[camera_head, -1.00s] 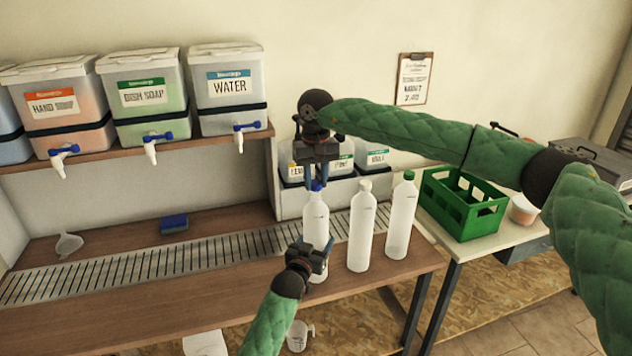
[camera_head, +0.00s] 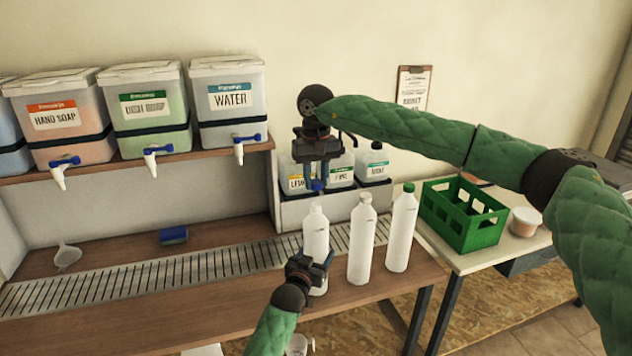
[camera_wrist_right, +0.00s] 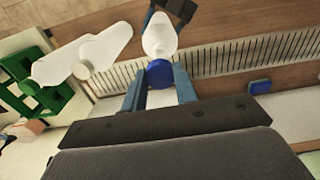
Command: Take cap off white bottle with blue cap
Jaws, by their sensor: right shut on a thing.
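The left-most white bottle (camera_head: 315,232) stands upright at the front of the counter, its neck bare. It also shows in the right wrist view (camera_wrist_right: 160,36). My right gripper (camera_head: 317,187) is shut on the blue cap (camera_wrist_right: 160,74), just above the bottle's mouth and apart from it. My left gripper (camera_head: 312,262) is shut around the lower part of the bottle, which partly hides its fingers.
A white-capped bottle (camera_head: 361,245) and a green-capped bottle (camera_head: 402,232) stand close on the right. A green crate (camera_head: 462,220) is on the side table. Dispensers with taps (camera_head: 228,100) sit on the shelf at left. The counter's left part is mostly clear.

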